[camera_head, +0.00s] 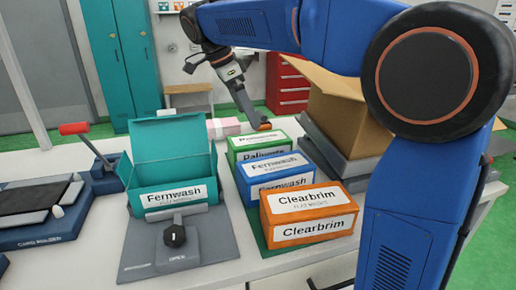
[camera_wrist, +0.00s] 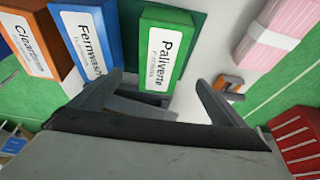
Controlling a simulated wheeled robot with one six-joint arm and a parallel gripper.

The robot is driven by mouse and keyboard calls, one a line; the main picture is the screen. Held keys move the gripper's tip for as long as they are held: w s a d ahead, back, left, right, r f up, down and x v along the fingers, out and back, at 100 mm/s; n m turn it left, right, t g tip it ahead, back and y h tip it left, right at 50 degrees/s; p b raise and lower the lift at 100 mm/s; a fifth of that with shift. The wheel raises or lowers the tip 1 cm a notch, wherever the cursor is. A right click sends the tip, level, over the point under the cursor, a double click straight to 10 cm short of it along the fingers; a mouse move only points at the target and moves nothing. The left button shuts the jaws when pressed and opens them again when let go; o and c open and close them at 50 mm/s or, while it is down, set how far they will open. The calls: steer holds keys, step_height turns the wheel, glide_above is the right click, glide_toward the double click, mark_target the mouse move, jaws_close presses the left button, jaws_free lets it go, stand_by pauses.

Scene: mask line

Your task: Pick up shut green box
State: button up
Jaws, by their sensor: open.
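The shut green box (camera_head: 262,146), labelled Paliverne, stands at the far end of a row of boxes on the white table. In the wrist view the green box (camera_wrist: 168,48) lies ahead of my gripper (camera_wrist: 165,92), with its white label showing. My gripper is open, with a finger at each side of the picture and nothing held. The left finger comes near the green box's lower edge; I cannot tell whether they touch. In the head view my gripper hangs above and behind the green box.
A blue Fernwash box (camera_head: 275,178) and an orange Clearbrim box (camera_head: 308,215) stand nearer in the row. An open teal box (camera_head: 172,160) sits left on a grey fixture (camera_head: 170,245). A cardboard carton (camera_head: 340,115) stands right. Pink packs (camera_wrist: 272,30) lie beyond the green box.

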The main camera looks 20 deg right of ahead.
mark_target(264, 149)
steer(key=x, duration=1.5)
steer(key=c, duration=1.4)
steer(key=shift+r, duration=0.15)
